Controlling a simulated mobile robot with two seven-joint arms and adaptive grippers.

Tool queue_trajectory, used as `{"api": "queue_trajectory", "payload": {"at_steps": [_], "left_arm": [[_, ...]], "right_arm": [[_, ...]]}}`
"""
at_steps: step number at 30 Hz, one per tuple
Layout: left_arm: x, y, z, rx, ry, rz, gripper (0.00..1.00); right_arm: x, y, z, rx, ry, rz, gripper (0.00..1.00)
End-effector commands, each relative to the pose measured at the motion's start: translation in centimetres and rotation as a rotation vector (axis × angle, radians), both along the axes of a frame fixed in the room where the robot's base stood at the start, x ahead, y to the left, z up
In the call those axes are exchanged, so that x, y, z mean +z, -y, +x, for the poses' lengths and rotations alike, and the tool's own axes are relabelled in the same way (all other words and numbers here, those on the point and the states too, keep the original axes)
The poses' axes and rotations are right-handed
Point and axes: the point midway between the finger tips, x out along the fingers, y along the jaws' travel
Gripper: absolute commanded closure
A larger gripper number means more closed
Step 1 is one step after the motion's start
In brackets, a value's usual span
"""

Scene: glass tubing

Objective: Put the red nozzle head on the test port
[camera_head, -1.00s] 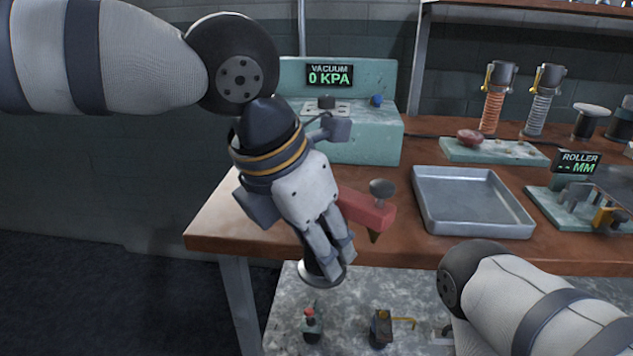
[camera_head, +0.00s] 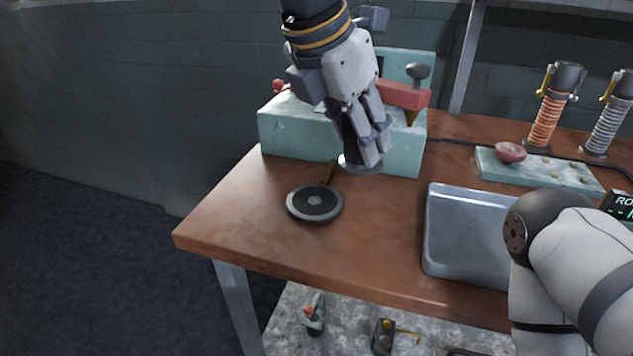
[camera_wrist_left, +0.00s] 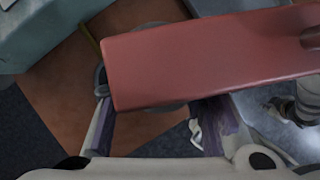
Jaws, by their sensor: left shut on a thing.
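The red nozzle head (camera_head: 403,95) has a dark knob on top and shows beside my left gripper (camera_head: 372,150). The gripper is shut on it, with the fingers pointing down around its dark body and a grey round flange (camera_head: 352,166) below. The held head appears in front of the teal vacuum box (camera_head: 300,135). In the left wrist view its red top (camera_wrist_left: 210,60) covers much of the picture, above the fingers. A grey round disc with a black ring (camera_head: 315,203), perhaps the test port, lies on the table, left of and below the gripper in the picture.
A metal tray (camera_head: 465,235) lies on the wooden table to the right. A teal board with a pink piece (camera_head: 511,152) and copper and silver coil posts stand behind it. Small tools lie on the lower shelf.

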Motion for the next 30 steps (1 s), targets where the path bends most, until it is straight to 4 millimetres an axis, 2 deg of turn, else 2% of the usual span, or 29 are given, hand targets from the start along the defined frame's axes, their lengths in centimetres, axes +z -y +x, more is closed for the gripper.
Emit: {"api": "queue_trajectory", "payload": {"at_steps": [3, 6, 11, 14, 18, 29, 30], "left_arm": [[-1.9, -2.9, 2.3, 0.003, -0.003, -0.004, 1.0], [-4.1, -4.2, 3.3, 0.0, -0.004, 0.0, 1.0], [-5.7, -5.3, 4.2, 0.0, 0.0, -0.001, 1.0], [-7.6, -6.5, 5.1, 0.001, -0.002, -0.002, 1.0], [-10.0, -6.4, 5.1, -0.002, 0.002, 0.001, 1.0], [-10.5, -6.4, 5.1, -0.001, 0.004, -0.002, 1.0], [-10.6, -6.4, 5.1, -0.001, 0.003, 0.0, 0.54]], "right_arm": [[-0.2, 0.0, -0.2, 0.0, -0.009, 0.0, 1.0], [-0.4, 0.0, -0.4, 0.0, -0.013, 0.0, 1.0], [-0.5, 0.0, -0.5, 0.0, -0.016, 0.0, 1.0], [-0.6, 0.0, -0.6, 0.0, -0.02, 0.0, 1.0], [-0.5, 0.0, -0.5, 0.0, -0.018, 0.0, 1.0], [-0.5, 0.0, -0.5, 0.0, -0.017, 0.0, 1.0], [-0.5, 0.0, -0.5, 0.0, -0.017, 0.0, 1.0]]}}
